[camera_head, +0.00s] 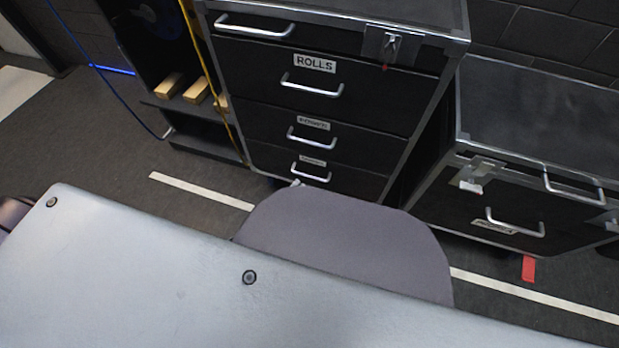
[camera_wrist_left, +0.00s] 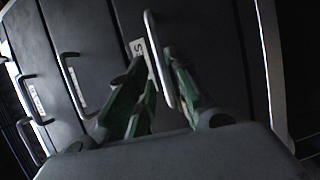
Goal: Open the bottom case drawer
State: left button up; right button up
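The black case (camera_head: 235,75) has several drawers, all looking shut. Its bottom drawer (camera_head: 345,181) is low and has a silver handle (camera_head: 311,173) with a small label above it. In the left wrist view, turned on its side, this handle (camera_wrist_left: 157,60) stands upright close ahead, beside a white label (camera_wrist_left: 139,49). My left gripper (camera_wrist_left: 150,85) is open, with one green finger on each side of the handle. I cannot tell whether a finger touches it. In the head view grey parts hide most of that gripper. My right gripper is not in view.
The ROLLS drawer handle (camera_head: 312,86) and another handle (camera_head: 311,138) sit above. A lower black case (camera_head: 540,100) stands at the right. A shelf with wooden blocks (camera_head: 196,90) is at the left. White tape (camera_head: 200,190) runs along the floor.

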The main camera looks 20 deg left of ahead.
aim_at(310, 177)
pick_arm(q)
jog(key=shift+b+x, duration=0.75)
jog(key=shift+x, duration=2.55)
grip_shut()
